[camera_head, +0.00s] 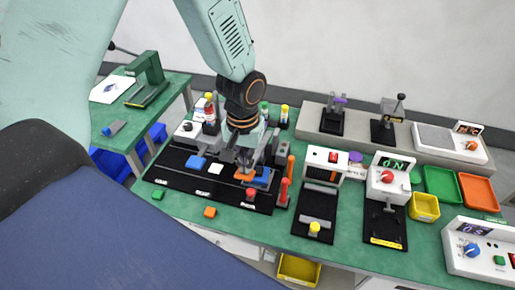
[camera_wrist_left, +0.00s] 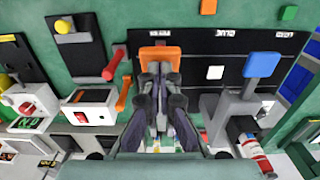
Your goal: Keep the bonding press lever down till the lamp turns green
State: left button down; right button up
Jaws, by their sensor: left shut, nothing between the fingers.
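My left gripper (camera_head: 245,166) is shut and empty, pointing down over a black-based fixture (camera_head: 180,185). In the left wrist view its fingertips (camera_wrist_left: 160,72) are at the near edge of an orange pad (camera_wrist_left: 160,52); I cannot tell whether they touch it. The pad shows partly behind the fingers in the head view (camera_head: 244,176). A red-handled lever (camera_head: 284,191) stands to the right. I cannot tell which part is the press lever, and no lit green lamp is clear. My right gripper is not in view.
An orange upright handle (camera_head: 290,166) and a white box with a red square (camera_head: 325,160) stand right of the gripper. The green table's front strip is mostly clear.

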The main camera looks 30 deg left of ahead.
aim_at(244, 175)
pick_arm(q)
jog(key=shift+s+d+f+b, duration=0.1)
jog(key=shift+s+f+b, duration=0.25)
jog(key=shift+f, duration=0.3)
jog(key=shift+w, duration=0.1)
jog(key=shift+f, duration=0.1)
jog(key=shift+s+f+b, duration=0.25)
jog(key=shift+f+b, duration=0.25)
jog(key=shift+f, duration=0.4)
jog(key=shift+s+f+b, duration=0.2)
jog(key=shift+f+b, duration=0.25)
jog(key=shift+f, duration=0.4)
jog(key=shift+d+f, duration=0.1)
jog(key=shift+f, duration=0.05)
notch_tip(244, 175, down, 3)
jog(key=shift+s+f+b, duration=0.15)
jog(key=shift+b, duration=0.95)
jog(key=shift+s+f, duration=0.1)
jog(key=shift+s, duration=0.05)
dwell(1.9)
